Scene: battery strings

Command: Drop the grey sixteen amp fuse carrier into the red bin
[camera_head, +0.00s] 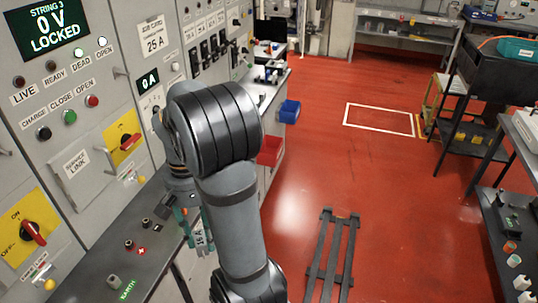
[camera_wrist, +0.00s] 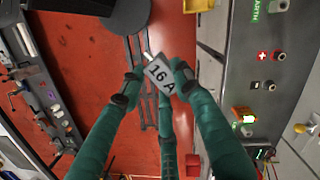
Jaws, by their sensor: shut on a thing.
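The grey fuse carrier with a "16 A" label (camera_wrist: 160,72) is held between the fingertips of my gripper (camera_wrist: 155,80) in the wrist view. The green fingers are shut on it. In the head view the carrier's "16 A" face (camera_head: 202,236) shows beside my arm, near the edge of the grey shelf, with my gripper (camera_head: 190,222) partly hidden by my arm. A red bin edge also shows low in the wrist view (camera_wrist: 192,165).
Grey cabinets (camera_head: 60,120) with switches line the left. The grey shelf (camera_head: 95,262) below them bears sockets. The blue bin (camera_head: 289,111) is on the same bench. A dark slatted pallet (camera_head: 332,258) lies on the red floor. A black rack (camera_head: 500,225) stands at right.

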